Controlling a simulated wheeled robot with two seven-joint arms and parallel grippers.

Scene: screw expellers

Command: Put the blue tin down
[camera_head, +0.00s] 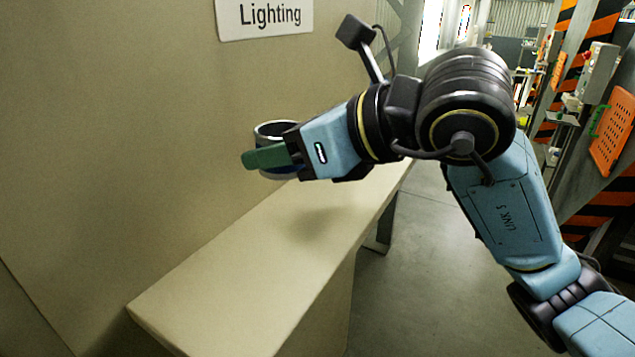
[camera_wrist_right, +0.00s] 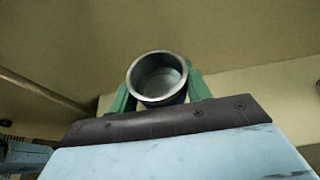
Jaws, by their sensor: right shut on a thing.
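The blue tin (camera_head: 275,131) is an open cylinder with a pale metal rim and a dark blue side. My right gripper (camera_head: 268,157) is shut on it, with green fingers on either side, and hides part of it in the head view. The tin looks roughly upright and appears held above the beige bench (camera_head: 250,270), with a soft shadow on the bench to the lower right. In the right wrist view the tin (camera_wrist_right: 158,78) sits between the green fingers (camera_wrist_right: 158,92), and its inside looks empty. My left gripper is not in view.
A beige wall stands along the back of the bench, with a "Lighting" sign (camera_head: 265,16) on it. The bench top is clear. Beyond its right edge is grey floor, with black-and-orange striped posts and an orange panel (camera_head: 612,132) at far right.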

